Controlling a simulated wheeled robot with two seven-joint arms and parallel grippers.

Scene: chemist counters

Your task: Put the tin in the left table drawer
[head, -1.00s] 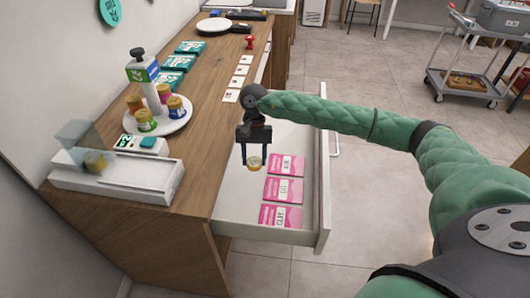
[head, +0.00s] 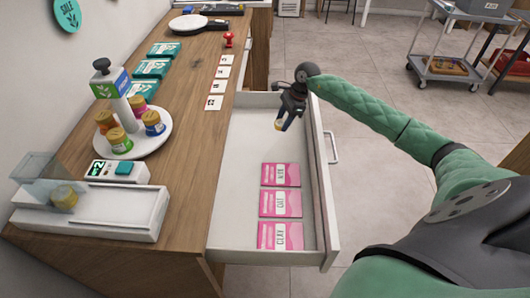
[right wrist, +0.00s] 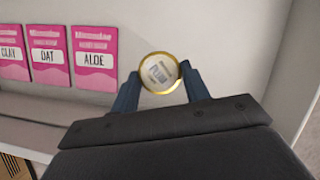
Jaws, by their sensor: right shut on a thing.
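In the head view, my right gripper (head: 288,122) is over the far part of the open white drawer (head: 240,185). It is shut on a small round tin (head: 278,125). In the right wrist view the tin (right wrist: 161,72) shows a white lid with a gold rim and a printed label, held between the dark fingers. Whether the tin touches the drawer floor I cannot tell. Pink packets (head: 280,204) lie in the nearer part of the drawer. They show beside the tin in the right wrist view (right wrist: 96,57). My left gripper is not in view.
On the wooden counter (head: 190,95) stand a white round stand (head: 160,135) with several tins, a scale-like white unit (head: 90,213) with another tin, teal boxes (head: 152,68) and small cards (head: 215,102). A grey trolley (head: 440,70) stands far right. The drawer floor between gripper and packets is clear.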

